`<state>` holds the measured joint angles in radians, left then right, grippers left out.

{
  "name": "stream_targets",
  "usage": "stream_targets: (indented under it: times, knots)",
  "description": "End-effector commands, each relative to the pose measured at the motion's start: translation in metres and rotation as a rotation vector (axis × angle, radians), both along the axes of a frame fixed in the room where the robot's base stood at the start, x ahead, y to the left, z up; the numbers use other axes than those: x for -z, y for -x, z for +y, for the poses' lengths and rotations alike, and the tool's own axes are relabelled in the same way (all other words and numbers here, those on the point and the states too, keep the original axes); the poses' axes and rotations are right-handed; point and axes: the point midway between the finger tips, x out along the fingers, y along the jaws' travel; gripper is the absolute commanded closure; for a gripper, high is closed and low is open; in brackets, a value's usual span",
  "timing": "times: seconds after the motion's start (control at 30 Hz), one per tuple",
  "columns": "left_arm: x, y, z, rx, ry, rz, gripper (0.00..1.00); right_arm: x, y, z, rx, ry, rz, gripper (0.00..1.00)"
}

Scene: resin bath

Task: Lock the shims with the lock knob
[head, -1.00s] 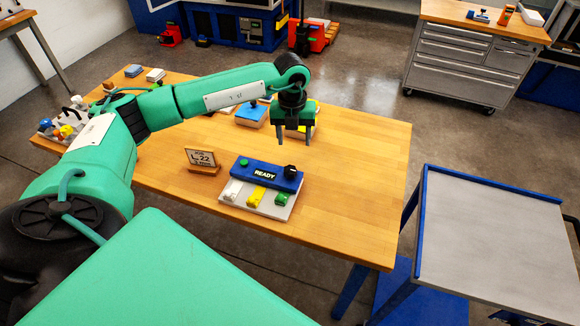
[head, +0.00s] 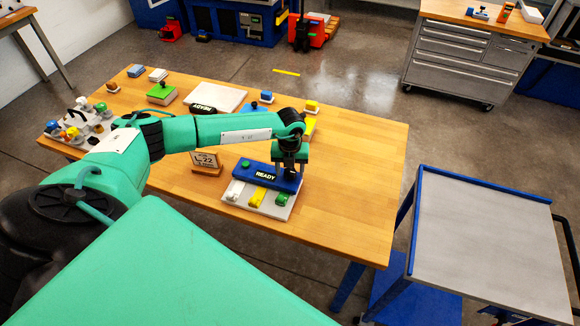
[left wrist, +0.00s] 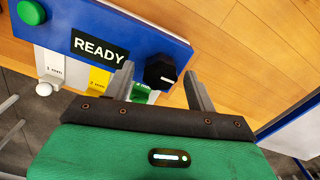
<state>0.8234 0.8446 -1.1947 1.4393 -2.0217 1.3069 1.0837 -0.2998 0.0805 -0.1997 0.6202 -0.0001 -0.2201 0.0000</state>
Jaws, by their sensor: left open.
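The shim fixture has a blue panel reading READY (head: 265,176) on a pale base near the table's front edge. A black lock knob (left wrist: 160,71) with a white pointer mark sits at the panel's right end. White (head: 235,190), yellow (head: 257,197) and green (head: 282,199) shims lie in the base side by side. In the left wrist view, the green shim (left wrist: 142,96) is partly hidden by my gripper. My left gripper (head: 290,168) is open, pointing down at the knob, one finger to each side; I cannot tell whether they touch it. My right gripper is out of view.
A green button (left wrist: 31,12) is on the panel's left end. A small sign reading L-22 (head: 206,160) stands left of the fixture. Blue and yellow blocks lie behind my left forearm. The table's right side is clear. A blue-framed cart (head: 490,240) stands to the right.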

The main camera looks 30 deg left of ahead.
Motion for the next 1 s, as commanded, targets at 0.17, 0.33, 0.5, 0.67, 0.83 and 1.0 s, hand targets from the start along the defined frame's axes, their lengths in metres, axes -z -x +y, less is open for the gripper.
stream_targets:
  times: [0.17, 0.33, 0.5, 0.67, 0.83, 1.0]
  knots:
    - [0.002, 0.0, 0.0, 0.0, 0.0, 0.0, 0.43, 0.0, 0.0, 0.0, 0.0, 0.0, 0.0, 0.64]
    - [0.002, 0.0, 0.0, 0.0, 0.0, 0.0, 0.57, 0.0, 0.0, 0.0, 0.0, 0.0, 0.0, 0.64]
    - [0.002, 0.0, 0.0, 0.0, 0.0, 0.0, 0.88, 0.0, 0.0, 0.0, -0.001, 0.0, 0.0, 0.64]
    - [0.002, 0.0, 0.0, 0.005, 0.0, 0.0, 0.88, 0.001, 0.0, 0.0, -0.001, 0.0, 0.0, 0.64]
    - [0.003, 0.0, 0.0, 0.042, 0.0, -0.001, 0.88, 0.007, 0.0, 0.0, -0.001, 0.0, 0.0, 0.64]
    - [0.005, 0.0, 0.0, 0.133, 0.0, -0.001, 0.88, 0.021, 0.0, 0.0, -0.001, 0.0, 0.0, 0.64]
